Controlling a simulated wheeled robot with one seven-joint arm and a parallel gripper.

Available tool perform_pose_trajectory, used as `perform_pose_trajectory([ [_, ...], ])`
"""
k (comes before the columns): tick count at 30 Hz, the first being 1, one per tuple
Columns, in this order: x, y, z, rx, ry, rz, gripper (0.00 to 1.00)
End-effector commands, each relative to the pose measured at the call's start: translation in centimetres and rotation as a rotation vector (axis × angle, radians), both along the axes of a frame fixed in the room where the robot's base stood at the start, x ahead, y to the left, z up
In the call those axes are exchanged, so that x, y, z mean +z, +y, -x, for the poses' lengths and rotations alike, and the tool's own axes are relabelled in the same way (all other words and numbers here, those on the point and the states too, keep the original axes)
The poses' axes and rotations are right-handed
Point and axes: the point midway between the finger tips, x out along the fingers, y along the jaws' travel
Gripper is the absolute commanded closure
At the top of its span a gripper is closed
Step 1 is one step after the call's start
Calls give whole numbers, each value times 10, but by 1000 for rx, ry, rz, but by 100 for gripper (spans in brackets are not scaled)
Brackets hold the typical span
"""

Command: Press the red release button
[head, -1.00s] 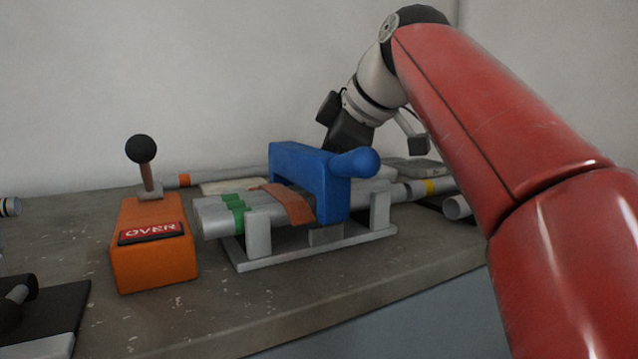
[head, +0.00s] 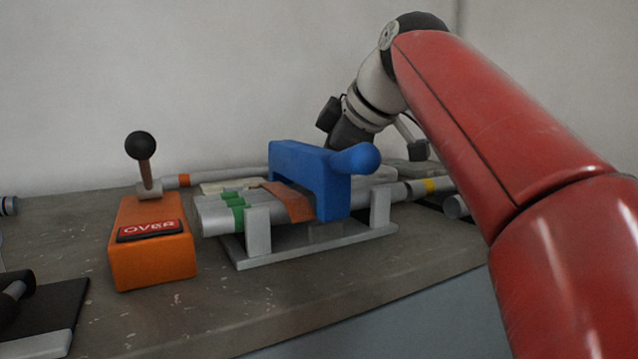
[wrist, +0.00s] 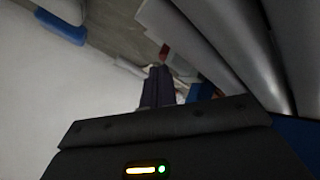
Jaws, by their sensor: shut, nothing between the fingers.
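I cannot make out a red release button for certain in the head view. The wrist view shows a small red patch (wrist: 165,52) just beyond my fingers, too small to identify. My gripper (wrist: 160,85) shows in the wrist view with its dark fingers together and nothing between them. In the head view the fingers are hidden behind the blue clamp (head: 300,165), which sits over grey tubes (head: 275,208) in a cradle. I cannot tell whether the fingertips touch anything.
An orange box (head: 150,262) with a black-knobbed lever (head: 142,146) and a red "OVER" plate (head: 150,231) stands left of the cradle (head: 310,244). A dark tray (head: 48,310) lies at the front left. Bare bench shows in front of the cradle.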

Motion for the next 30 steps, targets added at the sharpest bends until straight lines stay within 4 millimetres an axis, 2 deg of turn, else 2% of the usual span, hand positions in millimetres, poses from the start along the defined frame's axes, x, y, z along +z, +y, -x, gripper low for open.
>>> perform_pose_trajectory([
  [30,-14,0,0,-1,3,1,100],
])
